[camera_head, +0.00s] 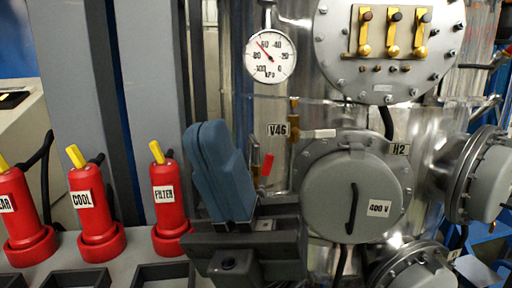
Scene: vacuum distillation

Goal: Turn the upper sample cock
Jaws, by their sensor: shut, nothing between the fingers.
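No label in view reads "sample cock", so I cannot tell for sure which valve it is. A small brass valve (294,128) beside the V46 label (279,130) has a pale lever (319,134) pointing right. Lower down, a red lever (267,165) stands tilted up, its valve body partly hidden behind my gripper. Three brass cocks with coloured knobs, one of them the middle cock (393,35), sit on a plate at the upper right. My gripper (208,130) is shut and empty, its blue-grey fingers pointing up, left of the red lever in the picture.
A pressure gauge (270,56) is above the V46 label. A round grey cover (345,198) marked 400 V bulges at the right, with a flanged port (480,178) beyond. Red handles, including the FILTER one (167,205), stand on a panel at the left.

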